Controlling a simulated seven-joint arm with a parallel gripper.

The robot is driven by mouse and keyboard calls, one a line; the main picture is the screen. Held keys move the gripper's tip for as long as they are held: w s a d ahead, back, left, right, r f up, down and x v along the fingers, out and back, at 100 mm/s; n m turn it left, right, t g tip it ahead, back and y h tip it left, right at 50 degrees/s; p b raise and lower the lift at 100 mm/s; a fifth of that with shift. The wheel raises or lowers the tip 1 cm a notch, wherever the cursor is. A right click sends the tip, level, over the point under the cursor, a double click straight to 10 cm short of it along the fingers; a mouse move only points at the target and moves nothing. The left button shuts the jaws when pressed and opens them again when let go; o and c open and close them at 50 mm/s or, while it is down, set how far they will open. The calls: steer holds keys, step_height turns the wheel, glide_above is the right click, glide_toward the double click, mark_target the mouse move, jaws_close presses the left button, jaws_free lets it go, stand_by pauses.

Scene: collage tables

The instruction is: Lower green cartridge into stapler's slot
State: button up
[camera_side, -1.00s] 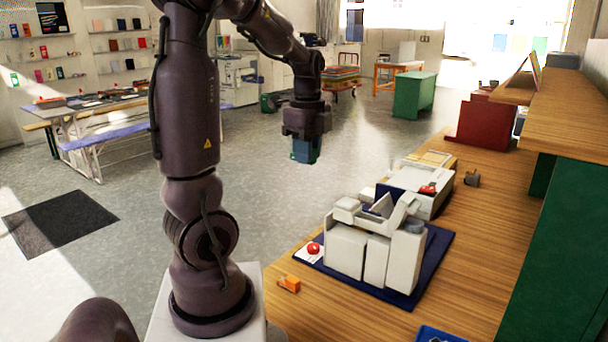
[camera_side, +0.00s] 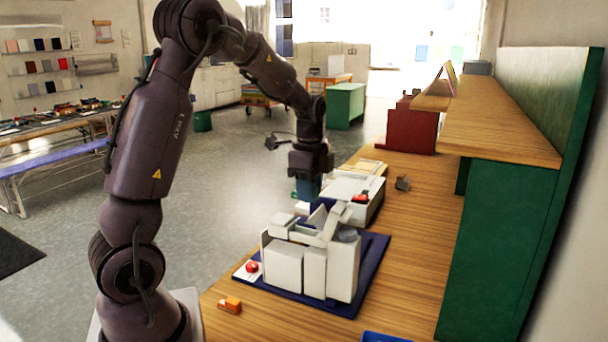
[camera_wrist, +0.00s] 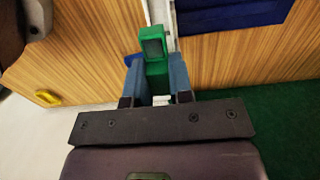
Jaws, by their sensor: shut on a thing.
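The green cartridge (camera_wrist: 154,48) is held between the two blue fingers of my gripper (camera_wrist: 157,75) in the wrist view. In the side view my gripper (camera_side: 306,188) points down, behind the white boxy machine that looks like the stapler (camera_side: 312,265); the cartridge is mostly hidden by the fingers there. The stapler stands on a dark blue mat (camera_side: 368,262) with a red button (camera_side: 252,267) at its left. My gripper appears above and beyond the stapler, apart from it. The slot cannot be made out clearly.
A white box-like unit (camera_side: 366,212) with a red piece on it stands behind the stapler. A small orange item (camera_side: 230,305) lies at the front left and a blue tray (camera_side: 383,337) at the front edge. A raised wooden shelf (camera_side: 500,125) with green sides bounds the right.

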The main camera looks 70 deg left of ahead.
steer(key=shift+f, duration=4.1)
steer(key=o, duration=0.8)
step_height(320, 180, up, 13)
steer(key=shift+f, duration=0.1)
